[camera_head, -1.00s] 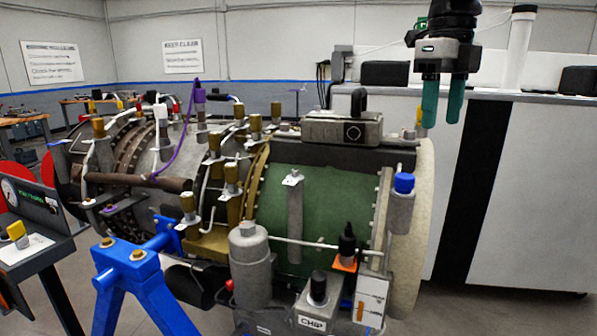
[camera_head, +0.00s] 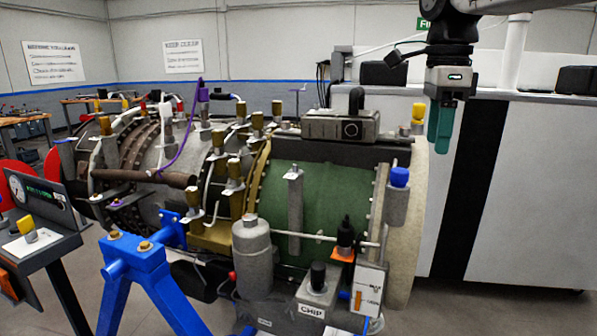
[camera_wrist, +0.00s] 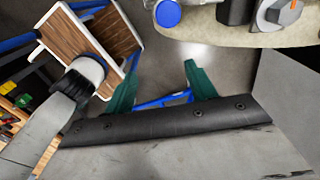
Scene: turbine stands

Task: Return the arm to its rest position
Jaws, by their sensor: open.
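My gripper (camera_head: 440,135) hangs at the upper right of the head view, with teal fingers pointing down. It is beside the right end of the turbine (camera_head: 325,200), in front of the white cabinet, and touches neither as far as I can see. In the head view the fingers overlap, seen nearly side-on. My arm runs out of the top right of the head view.
A blue stand (camera_head: 140,265) supports the turbine. A panel cart (camera_head: 45,215) stands at the left. The white cabinet (camera_head: 535,190) is at the right. In the wrist view, a blue cap (camera_wrist: 168,13) and the turbine's pale flange (camera_wrist: 210,25) are at the top, and a wood-grained tray (camera_wrist: 110,40) is upper left.

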